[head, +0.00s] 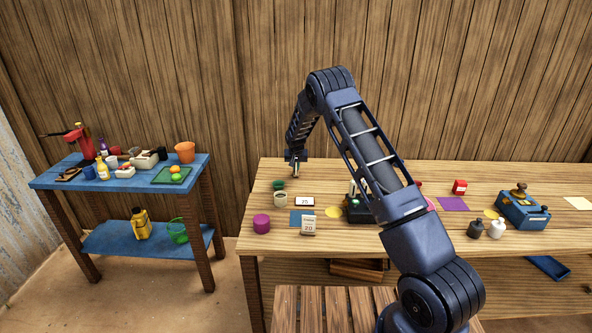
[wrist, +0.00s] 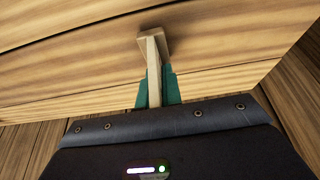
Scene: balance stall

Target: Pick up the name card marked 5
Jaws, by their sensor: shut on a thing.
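My gripper (head: 295,172) hangs above the back left part of the wooden table. In the wrist view its green fingers (wrist: 158,90) are shut on a thin, pale, wooden piece (wrist: 153,60) with a wider end, seen nearly edge-on. It may be a name card; no face or number shows, so I cannot tell whether it is marked 5. On the table a white card with a dark edge (head: 305,201) bears a number that is too small to read surely.
A small calendar reading 20 (head: 308,226), a magenta cylinder (head: 261,223), a pale cup (head: 280,199) and a green item (head: 278,184) stand at the table's left. A blue side table (head: 60,179) full of items stands further left. My arm hides part of the table's middle.

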